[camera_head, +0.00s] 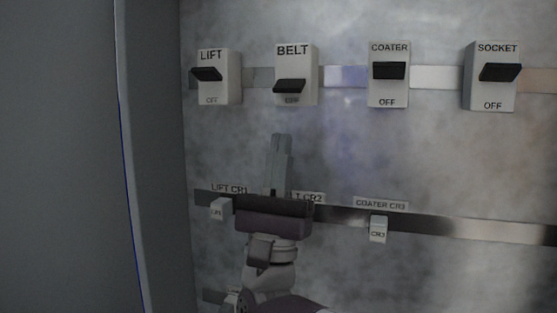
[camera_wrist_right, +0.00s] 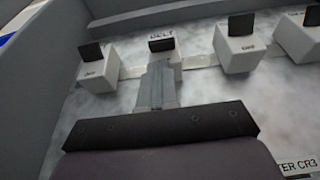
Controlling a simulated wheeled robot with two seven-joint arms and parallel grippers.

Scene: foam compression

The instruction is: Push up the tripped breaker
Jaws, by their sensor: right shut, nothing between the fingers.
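The BELT breaker (camera_head: 297,64) is a white box on the upper rail with a black lever (camera_head: 289,86) that sits low, over its OFF label. The levers of the LIFT breaker (camera_head: 211,91), COATER breaker (camera_head: 387,91) and SOCKET breaker (camera_head: 490,91) sit higher. My right gripper (camera_head: 281,138) is shut and empty, pointing up, with its tips a little below the BELT breaker in the head view. In the right wrist view the shut fingers (camera_wrist_right: 156,68) point toward the BELT breaker (camera_wrist_right: 161,46) and overlap its lower part. Contact cannot be told. My left gripper is not in view.
A lower rail (camera_head: 470,227) carries small white blocks, including LIFT CR1 (camera_head: 221,208) and CR3 (camera_head: 378,229). My right gripper hides the block under the CR2 label. A grey cabinet wall (camera_head: 155,150) stands at the left. The panel between the rails is clear at the right.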

